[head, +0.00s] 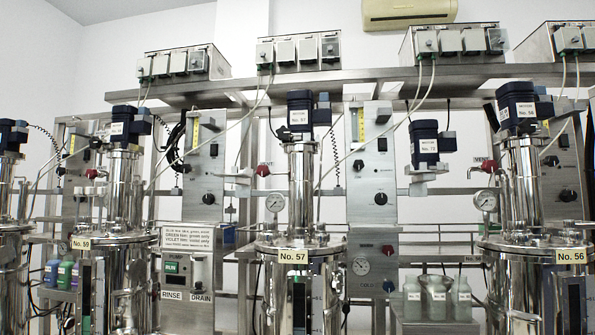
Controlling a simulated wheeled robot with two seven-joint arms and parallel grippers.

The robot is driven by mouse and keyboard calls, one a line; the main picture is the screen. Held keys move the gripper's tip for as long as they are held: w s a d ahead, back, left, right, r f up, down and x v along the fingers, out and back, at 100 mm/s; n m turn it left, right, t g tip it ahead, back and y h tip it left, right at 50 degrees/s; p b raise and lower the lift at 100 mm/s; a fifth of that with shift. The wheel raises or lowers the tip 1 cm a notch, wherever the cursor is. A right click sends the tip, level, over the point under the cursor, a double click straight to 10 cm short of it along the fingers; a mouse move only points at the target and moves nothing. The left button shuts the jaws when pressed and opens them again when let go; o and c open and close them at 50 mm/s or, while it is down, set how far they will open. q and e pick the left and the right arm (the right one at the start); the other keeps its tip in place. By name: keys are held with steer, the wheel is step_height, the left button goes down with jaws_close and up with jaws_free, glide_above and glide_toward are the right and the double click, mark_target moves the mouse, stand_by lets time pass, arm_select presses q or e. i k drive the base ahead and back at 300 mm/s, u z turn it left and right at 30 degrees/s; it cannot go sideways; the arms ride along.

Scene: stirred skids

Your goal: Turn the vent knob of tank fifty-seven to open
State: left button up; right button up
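Tank fifty-seven stands at the middle of the head view, a shiny steel vessel with a yellow "No. 57" plate (293,256) on its lid rim. Its motor (300,112), dark blue with a white label, sits on top of a steel column (302,190). A red vent knob (263,170) is to the left of this column, with a small label reading VENT (265,163) above it. The knob is too small to tell which way it is turned. Neither of my grippers is in view.
Tank fifty-six's plate (571,256) is at the right, with another red vent knob (488,165). Tank fifty-nine's plate (81,243) is at the left, near a red knob (91,173). A pressure gauge (275,203) is below tank fifty-seven's knob. Bottles (436,298) stand at lower right.

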mark_target(263, 170)
steer(key=z, duration=0.4)
steer(key=k, duration=0.95)
steer(key=z, duration=0.6)
steer(key=i, duration=2)
steer(key=u, duration=0.8)
